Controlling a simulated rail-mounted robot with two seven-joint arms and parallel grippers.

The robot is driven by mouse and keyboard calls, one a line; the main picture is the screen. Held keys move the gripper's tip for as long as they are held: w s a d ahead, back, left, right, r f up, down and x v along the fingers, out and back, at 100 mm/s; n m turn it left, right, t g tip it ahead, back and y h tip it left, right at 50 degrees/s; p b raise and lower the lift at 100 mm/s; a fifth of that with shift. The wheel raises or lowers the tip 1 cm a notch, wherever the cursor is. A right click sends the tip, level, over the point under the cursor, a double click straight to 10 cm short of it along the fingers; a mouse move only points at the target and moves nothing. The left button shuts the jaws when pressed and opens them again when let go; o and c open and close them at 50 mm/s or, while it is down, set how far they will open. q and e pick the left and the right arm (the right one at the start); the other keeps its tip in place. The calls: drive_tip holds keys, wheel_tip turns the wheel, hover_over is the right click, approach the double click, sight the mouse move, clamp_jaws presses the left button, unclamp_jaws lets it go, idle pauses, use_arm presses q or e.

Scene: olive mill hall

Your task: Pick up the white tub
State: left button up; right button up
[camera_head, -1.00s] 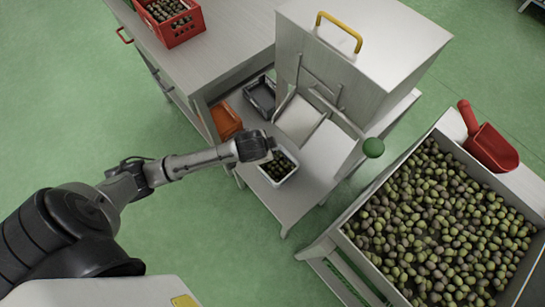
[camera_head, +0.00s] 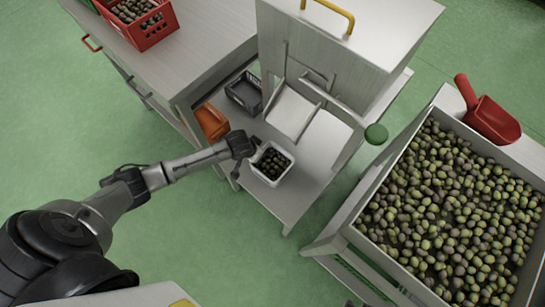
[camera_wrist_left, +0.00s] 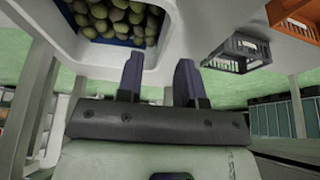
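The white tub (camera_head: 264,179) holds dark and green olives and stands upright on the low metal shelf below the grey machine. In the left wrist view its white rim (camera_wrist_left: 163,45) and olives fill the top left. My left gripper (camera_head: 247,160) is at the tub's left side, close to its rim. In the wrist view its two dark fingers (camera_wrist_left: 158,65) are apart, with the tips overlapping the near rim. I cannot tell whether the tub wall is between them or whether they touch it. My right gripper is not in view.
An orange crate (camera_head: 211,122) and a grey crate (camera_head: 244,93) stand beyond the tub. The machine's metal chute (camera_head: 291,111) is at its right. A red crate of olives (camera_head: 138,21) is on the table. A large olive bin (camera_head: 355,215) with a red scoop (camera_head: 488,117) stands right.

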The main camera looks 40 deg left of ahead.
use_arm(q)
drive_tip(key=shift+w+a+f+b, duration=0.1)
drive_tip(key=shift+w+f+b, duration=0.2)
drive_tip(key=shift+f+b, duration=0.25)
drive_tip(key=b+x, duration=0.3)
drive_tip(key=x, duration=0.1)
drive_tip(key=shift+w+f, duration=0.1)
drive_tip(key=shift+f, duration=0.2)
drive_tip(key=shift+r, duration=0.1)
drive_tip(key=shift+f+p, duration=0.3)
clamp_jaws()
idle(0.4)
